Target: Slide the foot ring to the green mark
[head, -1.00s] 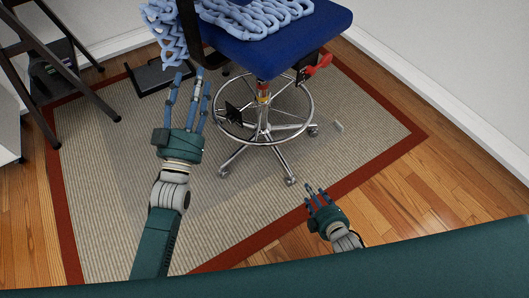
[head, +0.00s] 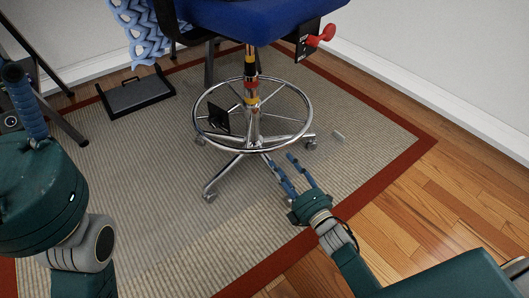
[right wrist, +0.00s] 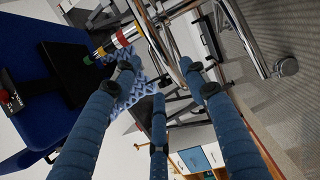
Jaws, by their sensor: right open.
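The chrome foot ring (head: 196,116) circles the column of the blue chair (head: 235,18), with spokes running inward. The column carries yellow, red and black bands (head: 251,62). In the right wrist view, a small green patch (right wrist: 87,60) shows on the column near the seat; I cannot make it out in the head view. My right gripper (head: 280,158) is open and empty, low at the ring's front right. In the right wrist view, the ring's rim (right wrist: 153,38) lies beyond the fingertips; contact cannot be told. My left gripper (head: 25,100) is partly cut off at the left edge.
A red knob (head: 321,36) sticks out under the seat. The chair's legs and casters (head: 210,193) spread over the red-bordered rug (head: 150,180). A black tray-like stand (head: 135,95) lies behind left.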

